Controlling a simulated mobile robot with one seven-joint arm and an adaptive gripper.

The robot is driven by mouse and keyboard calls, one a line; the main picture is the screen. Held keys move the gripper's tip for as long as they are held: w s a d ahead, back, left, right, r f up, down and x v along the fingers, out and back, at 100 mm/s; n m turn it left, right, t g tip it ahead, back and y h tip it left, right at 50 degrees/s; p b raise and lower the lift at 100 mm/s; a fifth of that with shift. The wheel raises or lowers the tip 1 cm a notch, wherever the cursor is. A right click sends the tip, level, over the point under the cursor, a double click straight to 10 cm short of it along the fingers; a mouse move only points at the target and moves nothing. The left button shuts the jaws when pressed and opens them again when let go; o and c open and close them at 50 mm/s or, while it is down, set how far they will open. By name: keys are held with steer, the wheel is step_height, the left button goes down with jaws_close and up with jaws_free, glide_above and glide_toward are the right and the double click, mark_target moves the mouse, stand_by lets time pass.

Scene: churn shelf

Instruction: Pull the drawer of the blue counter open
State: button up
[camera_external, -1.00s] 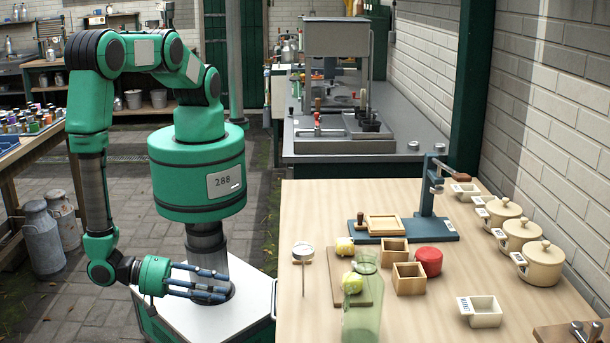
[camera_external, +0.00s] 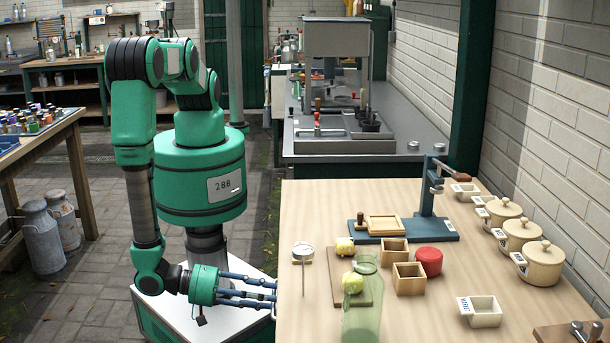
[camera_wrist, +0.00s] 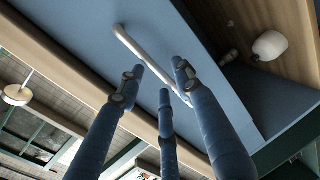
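The blue counter shows in the external view as a light wooden top (camera_external: 455,275); its drawer side is hidden there. In the wrist view a blue drawer front (camera_wrist: 185,35) lies beside the wooden edge, with a pale bar handle (camera_wrist: 125,38) across it. My gripper (camera_external: 275,292) is beside the counter's left edge in the external view, its fingers pointing right. In the wrist view its blue fingers (camera_wrist: 160,75) are spread apart and empty. One fingertip appears on one side of the handle and two on the other; contact cannot be told.
The wrist view shows a white object (camera_wrist: 270,45) in an open space beside the drawer front.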

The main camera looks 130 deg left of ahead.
steer(key=shift+w, duration=0.1)
jaws_close()
stand_by(0.3)
steer(key=f+v, duration=0.3)
steer(key=v, duration=1.2)
steer(key=s+d+f+p+v, duration=0.1)
steer(key=f+v, duration=0.2)
steer(key=v, duration=1.3)
steer(key=shift+s+d+f, duration=0.2)
steer(key=shift+s+f, duration=0.1)
steer(key=shift+f, duration=0.05)
jaws_free()
